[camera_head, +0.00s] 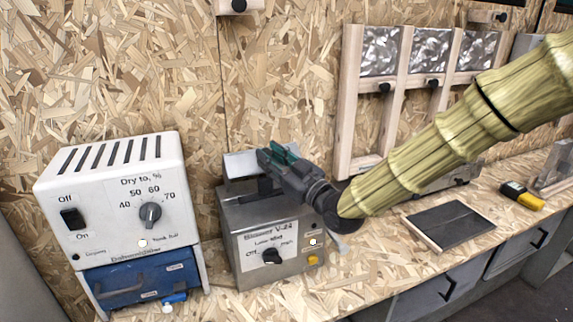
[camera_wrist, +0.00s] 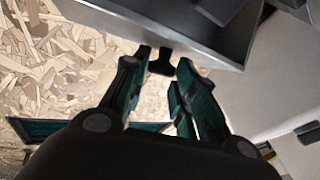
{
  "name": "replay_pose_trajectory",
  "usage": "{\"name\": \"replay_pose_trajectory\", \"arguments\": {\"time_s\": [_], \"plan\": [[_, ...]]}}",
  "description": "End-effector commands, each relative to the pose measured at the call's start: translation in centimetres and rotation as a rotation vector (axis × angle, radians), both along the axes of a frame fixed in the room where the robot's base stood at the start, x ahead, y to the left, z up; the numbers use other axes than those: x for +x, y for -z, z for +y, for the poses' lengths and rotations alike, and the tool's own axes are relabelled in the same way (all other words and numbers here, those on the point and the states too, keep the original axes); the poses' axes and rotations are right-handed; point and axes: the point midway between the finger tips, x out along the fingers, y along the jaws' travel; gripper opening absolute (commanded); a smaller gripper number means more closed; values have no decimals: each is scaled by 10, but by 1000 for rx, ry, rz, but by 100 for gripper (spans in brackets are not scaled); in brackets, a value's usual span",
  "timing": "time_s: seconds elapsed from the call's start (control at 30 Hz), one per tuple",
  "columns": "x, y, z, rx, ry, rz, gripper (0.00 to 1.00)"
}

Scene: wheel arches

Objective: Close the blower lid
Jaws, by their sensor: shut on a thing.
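The blower (camera_head: 265,222) is a grey metal box on the bench, with a dial and a label on its front. Its lid (camera_head: 239,164) stands raised at the back of the top, partly hidden behind my gripper. My gripper (camera_head: 276,155) is over the blower's top with its teal fingers at the lid. In the wrist view my gripper (camera_wrist: 163,64) has its fingers on both sides of a small black tab (camera_wrist: 160,66) at the edge of a grey metal part (camera_wrist: 185,38), which looks like the lid. The exact contact is hard to see.
A white dryer box (camera_head: 115,190) with a blue drawer (camera_head: 140,282) stands left of the blower. To the right lie a dark wood-edged board (camera_head: 450,225) and a yellow-black tool (camera_head: 521,196). A wooden rack (camera_head: 390,90) is on the chipboard wall behind.

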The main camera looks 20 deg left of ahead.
Motion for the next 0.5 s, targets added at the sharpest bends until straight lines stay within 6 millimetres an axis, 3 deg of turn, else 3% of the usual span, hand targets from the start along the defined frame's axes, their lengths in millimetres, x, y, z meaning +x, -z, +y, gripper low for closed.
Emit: {"name": "replay_pose_trajectory", "arguments": {"time_s": [0.5], "plan": [[-6,0,10,23,-17,-24,0]]}}
